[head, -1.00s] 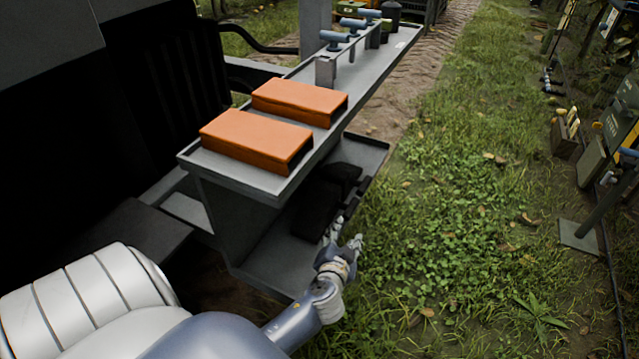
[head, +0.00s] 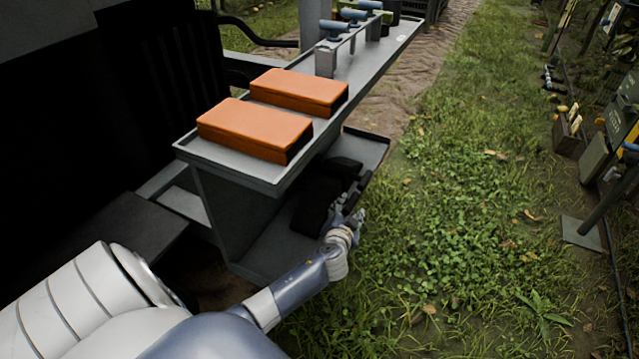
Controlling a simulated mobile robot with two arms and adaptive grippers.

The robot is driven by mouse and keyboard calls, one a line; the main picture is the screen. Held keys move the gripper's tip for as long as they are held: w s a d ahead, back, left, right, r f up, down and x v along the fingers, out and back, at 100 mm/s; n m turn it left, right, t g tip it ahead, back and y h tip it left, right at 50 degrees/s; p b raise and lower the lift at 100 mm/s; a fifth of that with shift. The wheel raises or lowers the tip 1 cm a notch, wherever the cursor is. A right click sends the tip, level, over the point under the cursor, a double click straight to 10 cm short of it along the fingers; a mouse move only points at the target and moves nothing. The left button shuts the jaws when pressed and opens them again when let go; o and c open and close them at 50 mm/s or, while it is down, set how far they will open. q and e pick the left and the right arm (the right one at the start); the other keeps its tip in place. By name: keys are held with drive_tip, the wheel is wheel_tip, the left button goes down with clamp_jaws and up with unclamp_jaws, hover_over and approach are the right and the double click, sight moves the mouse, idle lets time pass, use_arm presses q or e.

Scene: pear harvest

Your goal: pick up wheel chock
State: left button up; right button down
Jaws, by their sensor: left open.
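Dark, blocky wheel chocks (head: 312,208) lie on the lower shelf (head: 262,250) of the grey rack, in shadow under the upper shelf. Their outlines run together, so I cannot tell exactly where one ends. My left gripper (head: 350,218) is open at the outer edge of that lower shelf, just right of the dark chocks. Its fingers point up toward the back end of the shelf. I cannot tell whether a finger touches a chock. My right gripper is not in view.
Two orange boxes (head: 255,130) (head: 298,92) lie on the upper shelf (head: 345,108), which overhangs the lower one. Blue-grey fittings (head: 335,28) stand farther back on it. Open grass (head: 450,220) lies to the right, with a post on a base plate (head: 581,234) beyond.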

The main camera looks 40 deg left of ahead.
use_arm(q)
clamp_jaws()
idle(0.3)
drive_tip(key=shift+w+r, duration=0.15)
idle(0.3)
